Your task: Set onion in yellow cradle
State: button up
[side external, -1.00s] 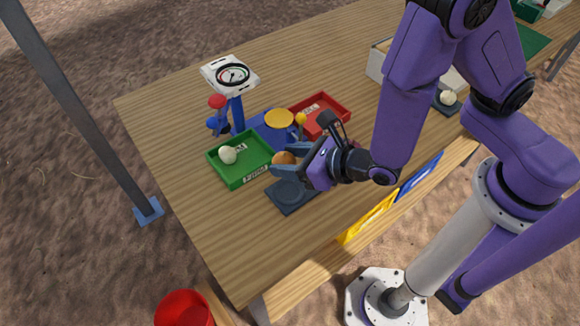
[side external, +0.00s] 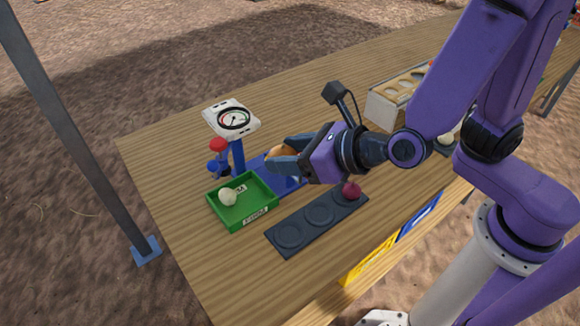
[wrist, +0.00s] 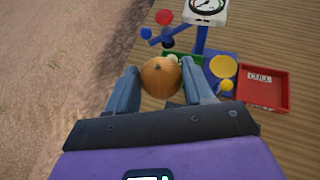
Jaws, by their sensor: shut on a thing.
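A brown-orange onion (wrist: 161,77) is held between the two fingers of my gripper (wrist: 163,84), which is shut on it. In the side view the onion (side external: 281,153) shows at the fingertips of my gripper (side external: 279,158), raised above the table and in front of the blue stand. The yellow round cradle (wrist: 223,67) shows in the wrist view to the right of the onion, on the blue base. In the side view my gripper and the onion hide the cradle.
A green tray (side external: 262,212) holds a white onion (side external: 228,197). A red tray (wrist: 264,103) lies right of the cradle. A dial gauge (side external: 233,119) stands on a blue post with red and blue knobs.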

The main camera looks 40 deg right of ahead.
jog(key=w+d+f+m+g+h, duration=0.2)
jog(key=d+m+h, duration=0.5)
jog(key=m, duration=0.1)
jog(key=w+d+f+m+g+h, duration=0.2)
jog(key=d+f+m+h, duration=0.1)
jog(key=d+m+h, duration=0.45)
jog(key=s+d+f+m+g, duration=0.35)
jog(key=s+m+g, duration=0.25)
jog(key=m+g, duration=1)
jog(key=w+a+r+m+t+y, duration=0.1)
jog(key=w+a+m+y, duration=0.2)
jog(key=m+y, duration=0.4)
jog(key=w+a+r+m+t+y, duration=0.1)
jog(key=w+a+r+m+y, duration=0.1)
jog(key=m+y, duration=0.5)
jog(key=w+a+r+m+t+y, duration=0.2)
jog(key=w+a+m+y, duration=0.2)
jog(key=m+y, duration=0.3)
jog(key=shift+w+m, duration=0.5)
jog(key=shift+m, duration=0.35)
jog(key=w+d+r+m+t, duration=0.2)
jog(key=w+r+m+t, duration=0.3)
jog(key=w, duration=0.4)
jog(key=shift+m+t+y, duration=0.4)
jog(key=shift+t+y, duration=0.05)
jog(key=shift+t, duration=0.15)
jog(key=shift+s+f, duration=0.15)
jog(key=shift+f, duration=4.6)
jog(key=shift+s+f, duration=0.1)
jog(key=shift+f, duration=4.6)
